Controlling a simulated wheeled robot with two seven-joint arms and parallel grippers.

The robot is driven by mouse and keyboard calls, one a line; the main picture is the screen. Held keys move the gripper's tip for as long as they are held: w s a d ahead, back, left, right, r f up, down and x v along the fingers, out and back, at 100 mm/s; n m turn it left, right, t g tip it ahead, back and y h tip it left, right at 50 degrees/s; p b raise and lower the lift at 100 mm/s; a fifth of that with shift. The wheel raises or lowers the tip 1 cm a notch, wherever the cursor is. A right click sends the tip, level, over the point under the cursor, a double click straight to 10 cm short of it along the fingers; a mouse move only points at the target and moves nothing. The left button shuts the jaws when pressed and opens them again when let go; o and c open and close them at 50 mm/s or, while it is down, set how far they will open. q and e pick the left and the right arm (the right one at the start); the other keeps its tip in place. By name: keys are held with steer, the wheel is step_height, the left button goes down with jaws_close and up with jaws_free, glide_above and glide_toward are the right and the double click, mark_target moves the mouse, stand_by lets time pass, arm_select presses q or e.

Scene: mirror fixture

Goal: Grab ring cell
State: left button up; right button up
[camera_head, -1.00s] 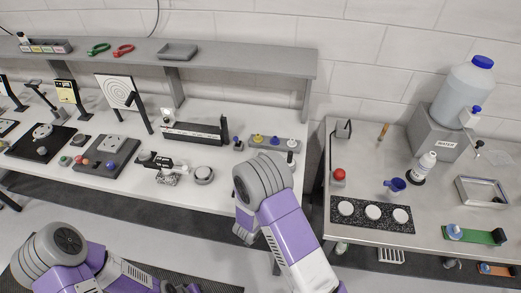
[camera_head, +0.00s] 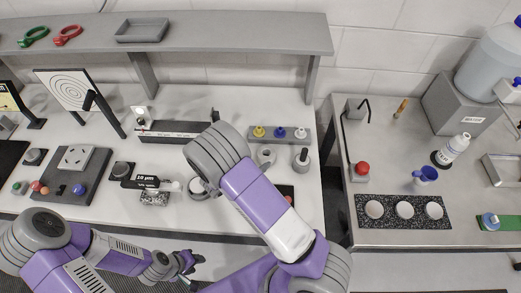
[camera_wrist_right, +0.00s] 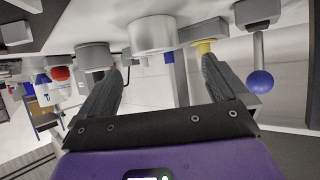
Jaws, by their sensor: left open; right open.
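I cannot tell for sure which piece is the ring cell. A short grey ring-like piece (camera_head: 266,155) stands on the white bench, just right of my right arm's rounded joint. A round pale piece (camera_head: 198,190) is partly hidden by that joint. In the right wrist view, my right gripper (camera_wrist_right: 158,78) is open, its fingers apart and nothing between them. A white cylinder (camera_wrist_right: 152,35) lies beyond its fingertips, with a grey cylinder (camera_wrist_right: 95,55) beside it. In the head view my right gripper is hidden behind its arm. My left gripper (camera_head: 190,262) is open and empty, in front of the bench.
A grey holder with yellow, blue and white knobs (camera_head: 282,135) stands behind the ring-like piece. A black-capped post (camera_head: 301,160) is right of it. A labelled black box (camera_head: 140,182) sits left of my right arm. A second table (camera_head: 400,236) stands right, across a gap.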

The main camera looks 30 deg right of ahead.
mark_target(269, 152)
steer(key=shift+s+d+f, duration=0.15)
steer(key=shift+d, duration=0.35)
steer(key=x, duration=0.6)
steer(key=shift+f, duration=0.2)
steer(key=shift+r, duration=0.1)
steer(key=c, duration=1.2)
